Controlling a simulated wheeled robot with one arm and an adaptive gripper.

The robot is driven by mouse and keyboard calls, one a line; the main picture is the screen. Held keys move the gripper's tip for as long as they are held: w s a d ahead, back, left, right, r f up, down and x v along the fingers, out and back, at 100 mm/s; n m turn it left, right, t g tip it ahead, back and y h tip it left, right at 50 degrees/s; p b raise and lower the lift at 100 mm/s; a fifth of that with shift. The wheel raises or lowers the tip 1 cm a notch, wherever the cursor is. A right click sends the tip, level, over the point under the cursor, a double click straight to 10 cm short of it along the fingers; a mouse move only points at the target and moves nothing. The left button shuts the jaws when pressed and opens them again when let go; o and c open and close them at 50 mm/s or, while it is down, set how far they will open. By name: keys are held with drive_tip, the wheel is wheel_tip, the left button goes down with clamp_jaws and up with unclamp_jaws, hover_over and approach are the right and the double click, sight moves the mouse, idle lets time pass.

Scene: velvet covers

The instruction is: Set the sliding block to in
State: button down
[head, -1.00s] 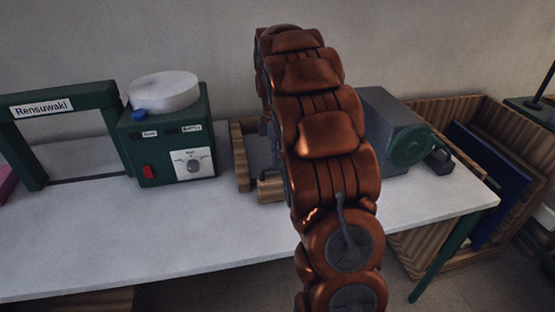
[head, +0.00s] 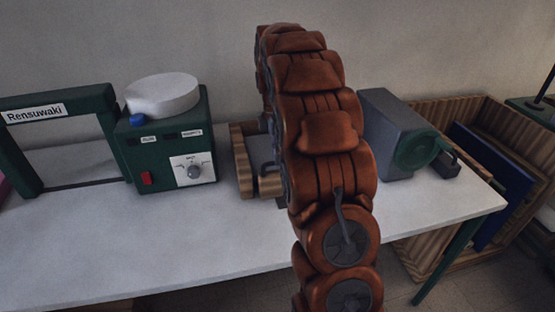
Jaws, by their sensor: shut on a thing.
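A wooden frame (head: 242,165) stands on the white table, left of my raised brown arm. A grey surface (head: 252,143) shows inside the frame. It may be part of the sliding block, but I cannot tell. A small dark hooked piece (head: 267,169) shows at the frame's front, against the arm's edge, and I cannot tell what it belongs to. My arm covers the right part of the frame. My gripper is hidden behind the arm, so its hold on anything does not show.
A green machine (head: 136,165) with a white round top and a dial stands left of the frame. A green arch (head: 20,160) is farther left. A grey box (head: 392,120) with a green crank wheel stands right of my arm. The table's front (head: 200,235) is clear.

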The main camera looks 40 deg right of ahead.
drive_tip(key=shift+w+r, duration=0.1)
drive_tip(key=shift+w, duration=0.5)
drive_tip(key=shift+w+d, duration=0.45)
drive_tip(key=shift+w, duration=0.25)
drive_tip(key=c, duration=1.2)
unclamp_jaws()
drive_tip(key=shift+s, duration=0.1)
